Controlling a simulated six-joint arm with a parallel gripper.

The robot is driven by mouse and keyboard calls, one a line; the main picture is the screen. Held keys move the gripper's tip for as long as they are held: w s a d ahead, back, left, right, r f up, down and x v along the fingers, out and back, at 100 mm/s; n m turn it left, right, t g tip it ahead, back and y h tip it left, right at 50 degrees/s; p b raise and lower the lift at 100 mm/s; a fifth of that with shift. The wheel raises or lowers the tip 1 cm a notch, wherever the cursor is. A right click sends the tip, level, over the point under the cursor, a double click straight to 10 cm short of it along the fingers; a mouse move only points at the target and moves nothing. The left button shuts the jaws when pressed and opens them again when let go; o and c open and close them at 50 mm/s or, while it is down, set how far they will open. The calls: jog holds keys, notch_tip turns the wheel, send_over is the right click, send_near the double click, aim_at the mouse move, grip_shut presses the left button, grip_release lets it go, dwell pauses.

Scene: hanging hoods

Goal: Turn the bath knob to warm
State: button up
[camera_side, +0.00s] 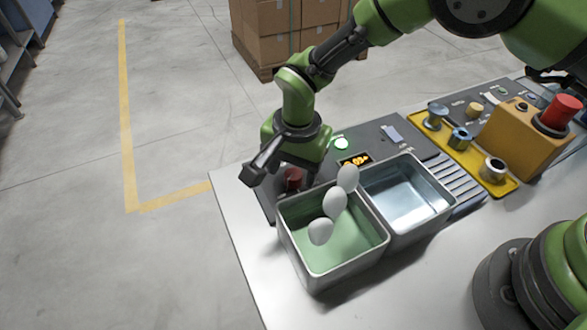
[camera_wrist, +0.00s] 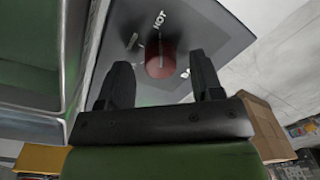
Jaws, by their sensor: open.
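The bath knob (camera_wrist: 160,60) is round and dark red, on a dark panel with the word HOT printed beside it in the wrist view. A second label near the right finger is partly covered and I cannot read it. My gripper (camera_wrist: 163,78) is open, one finger to each side of the knob in that view, with gaps visible. In the side view my gripper points down over the knob (camera_side: 293,180), which stands behind the green-tinted bath. Whether the fingers reach down around the knob, and its exact setting, I cannot tell.
The metal bath (camera_side: 305,272) holds greenish liquid, with white egg-shaped pieces over it. A second metal basin (camera_side: 446,205) adjoins it. A green light (camera_side: 342,144) and a lit display (camera_side: 355,160) sit on the panel. A yellow tray (camera_side: 470,163) and orange box with a red button (camera_side: 562,112) stand right.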

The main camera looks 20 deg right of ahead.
jog(key=shift+f, duration=0.5)
jog(key=c, duration=0.9)
jog(key=shift+n, duration=0.3)
jog(key=n, duration=1.1)
jog(key=shift+w+d, duration=0.15)
